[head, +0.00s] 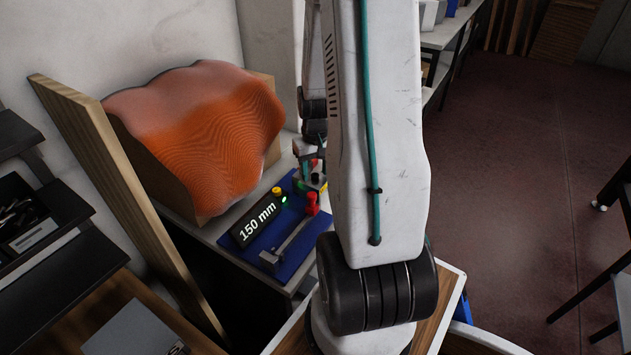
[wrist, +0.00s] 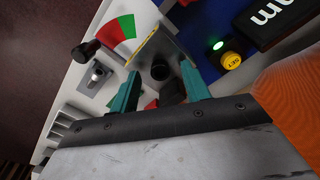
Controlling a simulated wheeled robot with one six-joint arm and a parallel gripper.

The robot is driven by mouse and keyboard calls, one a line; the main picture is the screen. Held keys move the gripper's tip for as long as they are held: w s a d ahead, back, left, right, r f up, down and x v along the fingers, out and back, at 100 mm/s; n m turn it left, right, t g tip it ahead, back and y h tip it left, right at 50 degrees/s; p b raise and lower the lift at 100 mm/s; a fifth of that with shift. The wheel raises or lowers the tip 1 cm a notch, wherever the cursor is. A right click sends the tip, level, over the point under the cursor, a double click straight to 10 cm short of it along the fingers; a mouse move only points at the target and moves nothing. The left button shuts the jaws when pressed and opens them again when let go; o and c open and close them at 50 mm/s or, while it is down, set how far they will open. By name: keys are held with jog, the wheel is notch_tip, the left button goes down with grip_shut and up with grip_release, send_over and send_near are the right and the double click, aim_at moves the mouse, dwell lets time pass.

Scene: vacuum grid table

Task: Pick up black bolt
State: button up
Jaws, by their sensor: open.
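A dark round piece that looks like the black bolt (wrist: 160,71) stands on a grey block with a yellow edge (wrist: 147,46) in the wrist view. My gripper (wrist: 161,78) has its two teal fingers apart, one on each side of this piece in the picture. I cannot tell whether they touch it or how far above it they are. In the head view my arm hides much of this area. A small dark piece (head: 316,177) shows there near the far end of the blue mat (head: 293,262).
A black display reading 150 mm (head: 258,220), a yellow button (head: 277,191) and a red knob (head: 312,199) are on the mat. The wrist view shows a black-handled lever (wrist: 86,50) beside a red and green dial (wrist: 121,32). An orange ribbed mass (head: 215,125) stands behind.

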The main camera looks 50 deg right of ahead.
grip_shut()
jog(key=shift+r, duration=0.1)
